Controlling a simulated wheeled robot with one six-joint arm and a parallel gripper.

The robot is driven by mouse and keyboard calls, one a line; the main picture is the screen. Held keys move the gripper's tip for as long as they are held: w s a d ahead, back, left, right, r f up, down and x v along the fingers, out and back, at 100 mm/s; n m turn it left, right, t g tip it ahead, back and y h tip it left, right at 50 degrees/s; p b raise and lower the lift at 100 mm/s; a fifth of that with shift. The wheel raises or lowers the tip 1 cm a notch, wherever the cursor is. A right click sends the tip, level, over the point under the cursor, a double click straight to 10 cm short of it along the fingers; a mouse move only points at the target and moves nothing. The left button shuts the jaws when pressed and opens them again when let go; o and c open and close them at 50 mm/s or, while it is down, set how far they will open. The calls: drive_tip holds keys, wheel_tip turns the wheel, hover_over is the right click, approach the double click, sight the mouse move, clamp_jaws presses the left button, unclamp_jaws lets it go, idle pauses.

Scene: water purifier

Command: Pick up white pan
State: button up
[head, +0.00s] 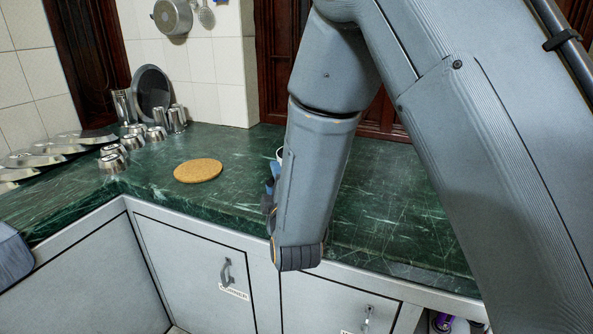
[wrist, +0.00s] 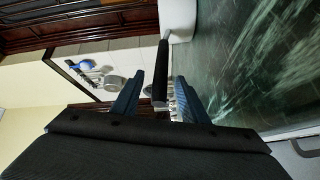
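The white pan (wrist: 178,18) shows at the top of the wrist view, only part of it in frame, on the green counter. Its dark handle (wrist: 162,65) reaches back between the two blue fingers of my gripper (wrist: 159,76). The fingers are apart, with a gap on each side of the handle, so my gripper is open around it. In the head view a sliver of the white pan (head: 280,153) shows behind my arm; the rest is hidden. My gripper (head: 270,182) is mostly hidden there too, with only a blue edge showing.
A round cork mat (head: 198,171) lies on the green counter (head: 240,200) left of my arm. Several steel cups (head: 134,140) and a round steel plate (head: 153,92) stand at the back left. Dark wooden shutters (head: 275,60) stand behind the counter. The counter around the mat is clear.

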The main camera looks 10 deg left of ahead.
clamp_jaws()
drive_tip(key=shift+r, duration=0.1)
